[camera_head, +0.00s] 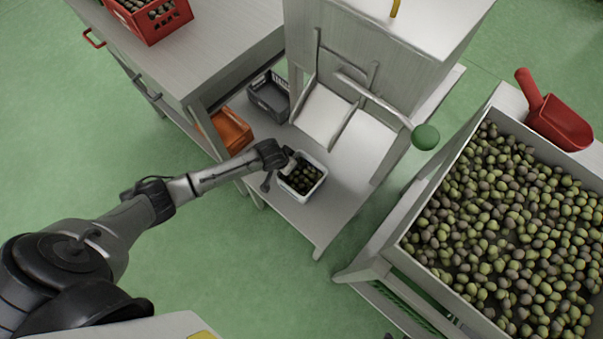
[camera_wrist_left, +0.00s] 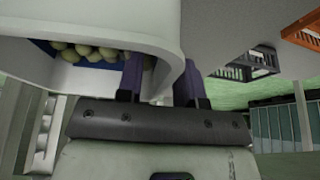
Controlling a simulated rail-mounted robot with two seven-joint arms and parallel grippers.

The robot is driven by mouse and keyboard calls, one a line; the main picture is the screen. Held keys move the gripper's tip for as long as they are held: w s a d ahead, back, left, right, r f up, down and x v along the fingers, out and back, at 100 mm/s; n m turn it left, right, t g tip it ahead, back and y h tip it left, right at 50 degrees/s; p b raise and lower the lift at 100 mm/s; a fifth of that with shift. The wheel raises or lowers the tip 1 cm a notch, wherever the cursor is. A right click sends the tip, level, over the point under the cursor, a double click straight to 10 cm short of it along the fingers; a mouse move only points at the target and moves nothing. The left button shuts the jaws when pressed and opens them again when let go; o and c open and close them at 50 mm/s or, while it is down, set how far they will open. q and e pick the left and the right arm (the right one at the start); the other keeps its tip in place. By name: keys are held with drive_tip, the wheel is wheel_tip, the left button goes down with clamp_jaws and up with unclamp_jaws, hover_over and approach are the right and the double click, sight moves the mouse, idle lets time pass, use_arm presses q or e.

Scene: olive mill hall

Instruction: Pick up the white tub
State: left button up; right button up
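The white tub (camera_head: 318,186) stands on the low metal shelf below the chute, with dark and green olives in it. My left gripper (camera_head: 285,166) is at the tub's left rim in the head view. In the left wrist view the tub (camera_wrist_left: 120,25) fills the upper left, with olives (camera_wrist_left: 88,50) inside. The left gripper's two fingers (camera_wrist_left: 162,85) are apart, one on each side of the tub's wall. Green background shows in part of the gap, so the fingers look open around the wall. My right gripper is not in view.
A grey crate (camera_head: 268,95) and an orange crate (camera_head: 232,130) sit behind the tub on the shelf. The metal chute (camera_head: 355,140) rises beside it. A large olive bin (camera_head: 500,230) with a red scoop (camera_head: 560,123) stands to the right. Green floor in front is clear.

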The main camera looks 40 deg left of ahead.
use_arm(q)
drive_tip(key=shift+f+p, duration=0.3)
idle(0.5)
clamp_jaws()
idle(1.4)
